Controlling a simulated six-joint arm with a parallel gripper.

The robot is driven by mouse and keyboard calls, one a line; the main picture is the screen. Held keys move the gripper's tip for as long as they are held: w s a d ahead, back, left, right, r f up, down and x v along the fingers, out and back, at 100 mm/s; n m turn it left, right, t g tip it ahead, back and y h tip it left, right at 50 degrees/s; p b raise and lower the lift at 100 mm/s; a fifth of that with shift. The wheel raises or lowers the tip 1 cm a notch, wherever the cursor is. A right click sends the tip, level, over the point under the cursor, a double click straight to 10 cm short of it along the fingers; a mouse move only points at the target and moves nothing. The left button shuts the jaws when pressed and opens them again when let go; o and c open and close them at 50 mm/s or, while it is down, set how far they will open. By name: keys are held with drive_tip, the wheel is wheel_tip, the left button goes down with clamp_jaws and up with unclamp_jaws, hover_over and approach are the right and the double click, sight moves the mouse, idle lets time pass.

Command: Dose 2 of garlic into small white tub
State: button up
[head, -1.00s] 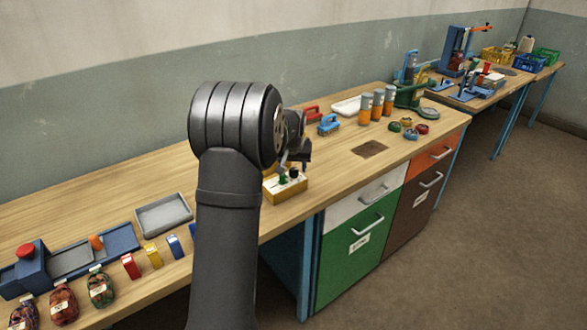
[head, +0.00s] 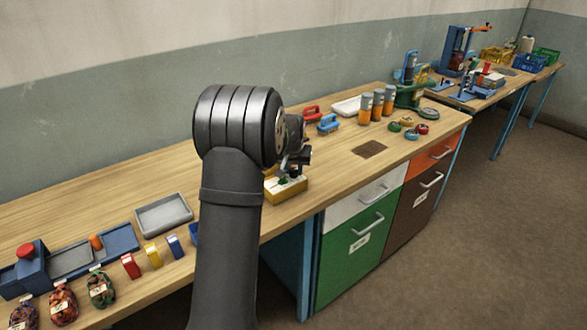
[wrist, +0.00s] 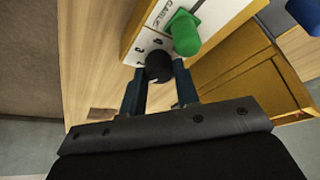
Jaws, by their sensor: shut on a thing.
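A yellow box with a white top plate (head: 290,190) stands on the bench; the wrist view shows its plate (wrist: 150,42) with the word GARLIC and dial numbers. A green knob (wrist: 185,32) and a round black knob (wrist: 159,66) stand up from it. My gripper (wrist: 158,78) is shut on the black knob, with one finger on either side. In the head view my gripper (head: 294,168) is over the box and partly hides the knobs. I cannot make out a small white tub in either view.
A yellow open-sided housing (wrist: 250,80) lies right of the plate in the wrist view. On the bench, a grey tray (head: 163,214) and small coloured blocks (head: 152,256) are at left. Bench between is clear.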

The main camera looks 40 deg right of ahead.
drive_tip(key=m+g, duration=0.1)
drive_tip(key=m, duration=0.2)
drive_tip(key=m+g+h, duration=0.1)
drive_tip(key=m, duration=0.2)
drive_tip(key=shift+w+a+m, duration=0.1)
drive_tip(key=shift+w+m, duration=0.1)
drive_tip(key=shift+m, duration=0.2)
drive_tip(key=shift+g, duration=0.3)
drive_tip(key=o, duration=1)
drive_tip(key=shift+c, duration=0.2)
drive_tip(key=shift+r, duration=0.1)
drive_tip(key=v, duration=1.7)
drive_tip(key=shift+a, duration=0.25)
